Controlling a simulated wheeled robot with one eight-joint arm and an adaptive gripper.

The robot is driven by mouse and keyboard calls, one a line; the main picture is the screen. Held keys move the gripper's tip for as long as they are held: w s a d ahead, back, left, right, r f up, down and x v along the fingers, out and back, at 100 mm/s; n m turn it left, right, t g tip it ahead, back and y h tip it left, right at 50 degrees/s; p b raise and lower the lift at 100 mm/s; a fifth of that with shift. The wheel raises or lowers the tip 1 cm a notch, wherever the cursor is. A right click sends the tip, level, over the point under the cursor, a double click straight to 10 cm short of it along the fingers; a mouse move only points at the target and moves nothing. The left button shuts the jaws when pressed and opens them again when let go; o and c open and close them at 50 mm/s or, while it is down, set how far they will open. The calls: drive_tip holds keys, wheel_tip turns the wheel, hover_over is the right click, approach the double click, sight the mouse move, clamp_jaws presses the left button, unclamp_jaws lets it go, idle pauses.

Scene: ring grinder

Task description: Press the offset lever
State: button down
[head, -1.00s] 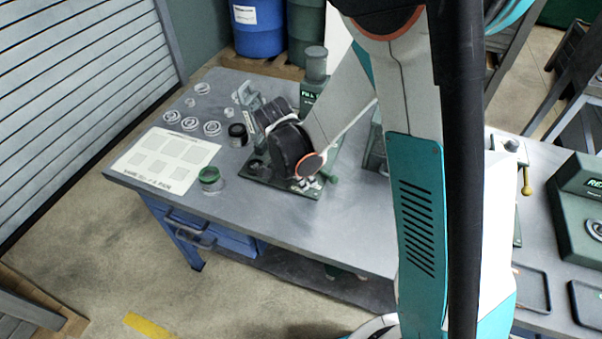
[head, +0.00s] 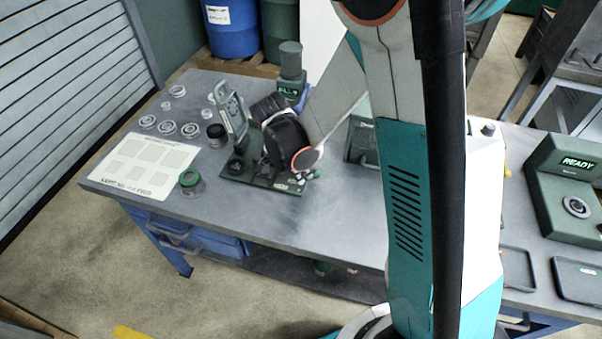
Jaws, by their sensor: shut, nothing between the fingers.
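The ring grinder stands on a dark green base plate (head: 236,170) at the middle left of the grey workbench. A grey-green upright part (head: 231,110) rises at its left side. My gripper (head: 268,108) is a dark shape over the grinder, just right of the upright part, shut and empty. Its fingertips are hard to make out, and my black wrist hides much of the grinder. I cannot pick out the offset lever clearly, nor tell whether my gripper touches it. Small pale parts (head: 301,176) show at the plate's right end.
A white sheet with printed squares (head: 130,168), several rings (head: 167,128), a black cup (head: 216,132) and a green-topped jar (head: 190,180) lie left. A green post (head: 290,68) stands behind. A READY unit (head: 572,172) and dark trays (head: 580,280) are at right.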

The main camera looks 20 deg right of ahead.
sight(316, 171)
drive_tip(key=shift+s+d+n, duration=0.1)
drive_tip(key=shift+d+n, duration=0.2)
drive_tip(key=shift+n, duration=0.2)
drive_tip(key=shift+d+n+t+b, duration=0.55)
drive_tip(key=shift+d+n, duration=0.1)
drive_tip(key=shift+n, duration=0.35)
drive_tip(key=d+n, duration=0.1)
drive_tip(key=d+n+b, duration=0.1)
drive_tip(key=n, duration=0.1)
drive_tip(key=shift+w+d+n+t+y, duration=0.1)
drive_tip(key=shift+w+n+t+y, duration=0.1)
drive_tip(key=shift+n+t+y, duration=0.15)
drive_tip(key=d+n, duration=0.1)
drive_tip(key=n, duration=0.1)
drive_tip(key=w+d+n+y, duration=0.1)
drive_tip(key=shift+w+n+t+b, duration=0.1)
drive_tip(key=shift+n+t+b, duration=0.25)
drive_tip(key=shift+t+b, duration=0.05)
drive_tip(key=shift+w+d, duration=0.3)
